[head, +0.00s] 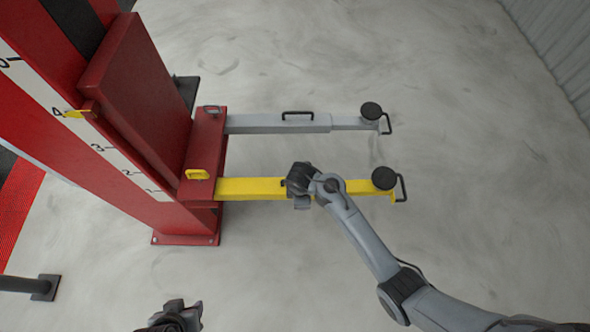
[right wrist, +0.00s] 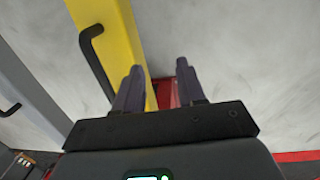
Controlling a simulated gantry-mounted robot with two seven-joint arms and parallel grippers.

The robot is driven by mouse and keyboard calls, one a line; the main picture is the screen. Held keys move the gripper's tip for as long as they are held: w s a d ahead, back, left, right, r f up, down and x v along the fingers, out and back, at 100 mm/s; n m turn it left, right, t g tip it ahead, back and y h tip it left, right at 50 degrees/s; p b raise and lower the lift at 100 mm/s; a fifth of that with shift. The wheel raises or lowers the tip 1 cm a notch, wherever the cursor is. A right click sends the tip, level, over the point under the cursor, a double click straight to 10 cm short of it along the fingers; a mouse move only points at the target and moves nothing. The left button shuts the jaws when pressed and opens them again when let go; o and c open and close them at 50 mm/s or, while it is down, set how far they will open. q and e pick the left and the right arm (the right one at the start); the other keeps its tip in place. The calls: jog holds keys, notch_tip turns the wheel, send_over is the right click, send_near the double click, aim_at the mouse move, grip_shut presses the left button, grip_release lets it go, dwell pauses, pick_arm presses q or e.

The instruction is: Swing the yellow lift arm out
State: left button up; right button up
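The yellow lift arm (head: 250,188) reaches right from the red lift post (head: 140,100), with a round black pad (head: 384,178) and a black end handle (head: 402,188) at its tip. My right gripper (head: 298,185) is over the middle of the yellow arm and hides part of it. In the right wrist view the yellow arm (right wrist: 112,35) runs behind the left finger. Its black handle (right wrist: 95,65) is left of both fingers, outside the gap. The right fingers (right wrist: 158,85) are apart with nothing held. My left gripper (head: 180,316) is at the bottom edge, away from the arm; its fingers are unclear.
A grey lift arm (head: 270,123) with its own pad and handles runs parallel behind the yellow one. A dark post foot (head: 45,287) stands lower left. The concrete floor (head: 460,130) to the right is clear.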

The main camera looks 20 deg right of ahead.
jog(key=w+r+t+p, duration=0.1)
jog(key=w+r+p, duration=0.1)
jog(key=w+r, duration=0.6)
pick_arm(q)
jog(key=b, duration=0.3)
jog(key=shift+d+r, duration=0.1)
jog(key=shift+r, duration=0.2)
pick_arm(e)
jog(key=f, duration=0.8)
jog(key=shift+d+f, duration=0.2)
jog(key=shift+d, duration=0.05)
pick_arm(q)
jog(key=shift+w+d, duration=0.1)
pick_arm(e)
jog(key=shift+c, duration=0.8)
grip_shut()
